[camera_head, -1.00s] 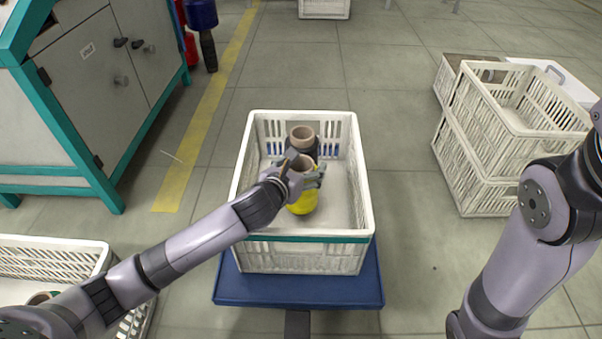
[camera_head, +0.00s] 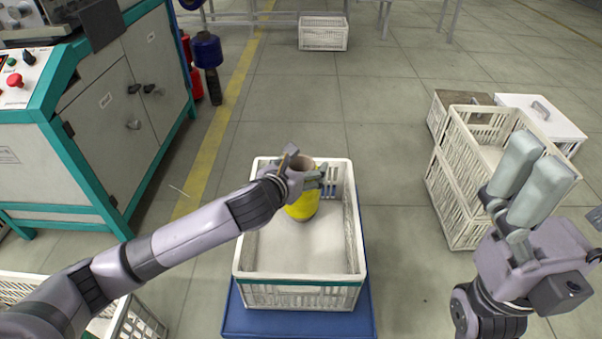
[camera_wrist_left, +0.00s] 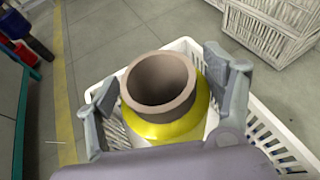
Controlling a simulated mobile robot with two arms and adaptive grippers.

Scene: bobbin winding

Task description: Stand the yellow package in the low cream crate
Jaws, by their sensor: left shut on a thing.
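The yellow package (camera_head: 301,208) is a yellow bobbin with an open brown core on top. It is upright, within the far part of the low cream crate (camera_head: 270,295). My left gripper (camera_head: 301,180) is shut on it, a finger on either side, as the left wrist view also shows with the yellow package (camera_wrist_left: 203,105) between the fingers. I cannot tell whether its base touches the crate floor. My right gripper (camera_head: 527,180) is at the right, away from the crate, with its fingers close together; whether it is shut is unclear.
The crate rests on a blue platform (camera_head: 235,320). Stacked cream crates (camera_head: 460,190) and a white box (camera_head: 550,120) stand at the right. A teal-framed machine (camera_head: 120,120) stands at the left. Another cream crate (camera_head: 145,325) is at lower left. The crate's near floor is bare.

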